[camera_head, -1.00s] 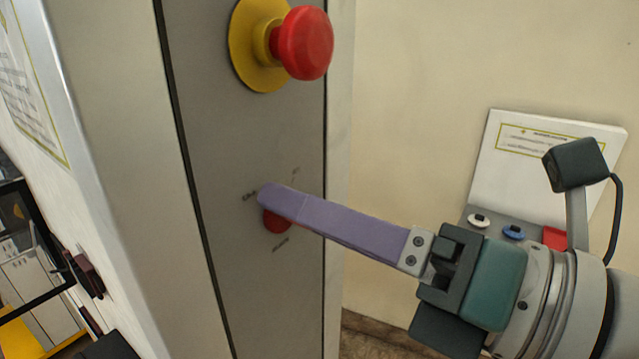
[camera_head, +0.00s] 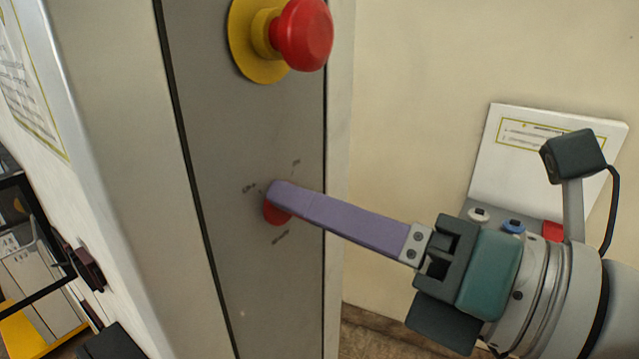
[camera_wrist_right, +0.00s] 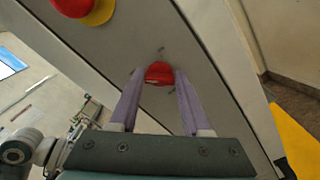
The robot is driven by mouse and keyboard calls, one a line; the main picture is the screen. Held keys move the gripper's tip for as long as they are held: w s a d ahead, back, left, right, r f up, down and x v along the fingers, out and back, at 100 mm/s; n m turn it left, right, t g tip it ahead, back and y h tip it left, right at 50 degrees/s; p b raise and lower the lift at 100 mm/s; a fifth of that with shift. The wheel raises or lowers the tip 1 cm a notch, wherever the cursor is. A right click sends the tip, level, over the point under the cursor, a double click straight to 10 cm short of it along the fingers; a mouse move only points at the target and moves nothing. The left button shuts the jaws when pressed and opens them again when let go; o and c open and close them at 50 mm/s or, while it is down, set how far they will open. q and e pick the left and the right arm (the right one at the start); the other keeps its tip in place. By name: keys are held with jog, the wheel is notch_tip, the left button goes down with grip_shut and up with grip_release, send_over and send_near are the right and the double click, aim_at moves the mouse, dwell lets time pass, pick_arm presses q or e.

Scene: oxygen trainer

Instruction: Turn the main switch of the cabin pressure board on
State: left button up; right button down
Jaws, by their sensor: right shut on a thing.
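The main switch is a small red rotary knob (camera_head: 276,211) on the grey front of the cabin pressure board (camera_head: 250,130). Small printed labels surround it. My right gripper (camera_head: 280,198) reaches in from the right, its purple fingers at the knob and hiding part of it. In the right wrist view the red knob (camera_wrist_right: 159,73) sits between the two fingertips, and the right gripper (camera_wrist_right: 158,82) is shut on it. A pale mark shows on the knob's face there. The exact setting it points to is hard to read. My left gripper is not in view.
A large red mushroom button (camera_head: 303,35) on a yellow base sticks out above the knob. A white sloped panel (camera_head: 540,160) with small coloured buttons stands behind my right wrist. A dark handle (camera_head: 84,268) shows at lower left.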

dwell(0.3)
jog(key=m+p, duration=0.2)
jog(key=m, duration=0.4)
jog(key=m+p, duration=0.3)
jog(key=m, duration=0.3)
jog(key=m+p, duration=0.2)
jog(key=m, duration=0.3)
jog(key=shift+f+m, duration=0.3)
jog(key=shift+m, duration=0.1)
dwell(0.4)
jog(key=shift+c, duration=1.8)
grip_release()
jog(key=shift+d, duration=0.1)
